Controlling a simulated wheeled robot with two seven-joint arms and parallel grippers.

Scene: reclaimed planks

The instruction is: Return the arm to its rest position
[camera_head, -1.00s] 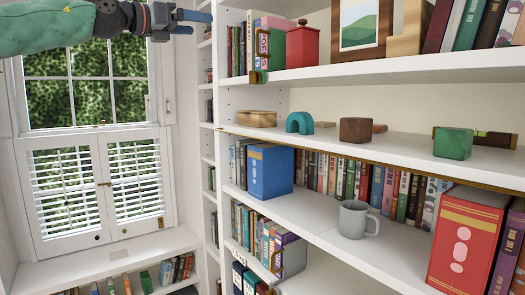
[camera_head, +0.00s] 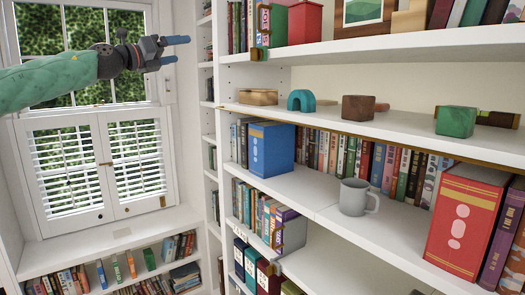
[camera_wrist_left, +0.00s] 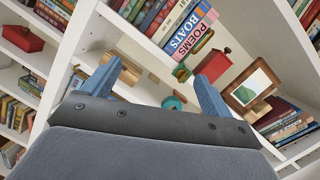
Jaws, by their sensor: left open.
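My left arm, in a green sleeve, comes in from the left in the head view. My left gripper (camera_head: 180,50) has blue fingers and is held in the air in front of the window, left of the shelves. In the left wrist view its two blue fingers (camera_wrist_left: 155,88) are spread apart with nothing between them. My right gripper is in neither view.
A white bookcase (camera_head: 400,42) fills the right. Its shelves hold a grey mug (camera_head: 355,197), a blue box file (camera_head: 270,148), a green cube (camera_head: 456,121), a teal arch (camera_head: 301,100) and a brown block (camera_head: 358,107). A shuttered window (camera_head: 95,165) stands left. Air around the gripper looks clear.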

